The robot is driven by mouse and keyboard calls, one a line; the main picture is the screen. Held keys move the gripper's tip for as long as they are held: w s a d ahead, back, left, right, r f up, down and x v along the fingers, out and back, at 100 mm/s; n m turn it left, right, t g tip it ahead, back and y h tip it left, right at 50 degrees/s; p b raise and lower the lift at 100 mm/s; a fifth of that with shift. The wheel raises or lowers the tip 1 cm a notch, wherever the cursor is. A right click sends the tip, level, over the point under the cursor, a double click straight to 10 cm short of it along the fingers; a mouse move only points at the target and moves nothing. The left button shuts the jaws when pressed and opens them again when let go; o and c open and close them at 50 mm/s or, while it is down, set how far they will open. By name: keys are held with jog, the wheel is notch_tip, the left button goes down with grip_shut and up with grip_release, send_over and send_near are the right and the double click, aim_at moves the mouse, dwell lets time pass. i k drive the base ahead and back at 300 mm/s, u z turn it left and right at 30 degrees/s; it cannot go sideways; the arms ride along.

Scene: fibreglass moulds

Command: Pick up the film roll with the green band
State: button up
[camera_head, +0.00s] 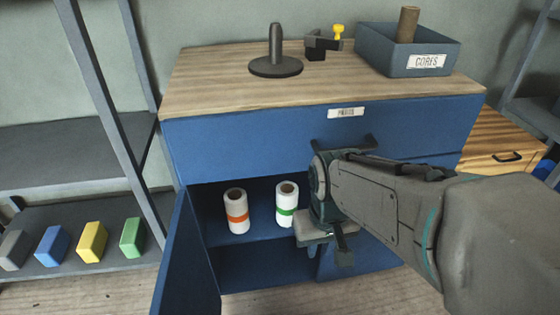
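The film roll with the green band (286,203) stands upright on the shelf inside the blue cabinet, its right edge close to my arm in the picture. A second roll with an orange band (237,212) stands upright to its left, apart from it. My gripper (325,250) is in front of the cabinet opening, low and to the right of the green-banded roll. I cannot tell whether its fingers are open or shut. The roll does not appear to be held.
The cabinet's left door (176,262) stands open. On the wooden top are a dark spindle stand (276,58), a small device with a yellow knob (338,33) and a bin labelled CORES (418,62). Several coloured blocks (52,245) sit on the left rack.

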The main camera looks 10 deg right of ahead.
aim_at(287, 191)
jog(key=z, duration=1.65)
jog(key=k, duration=2.25)
jog(key=u, duration=1.15)
jog(key=i, duration=1)
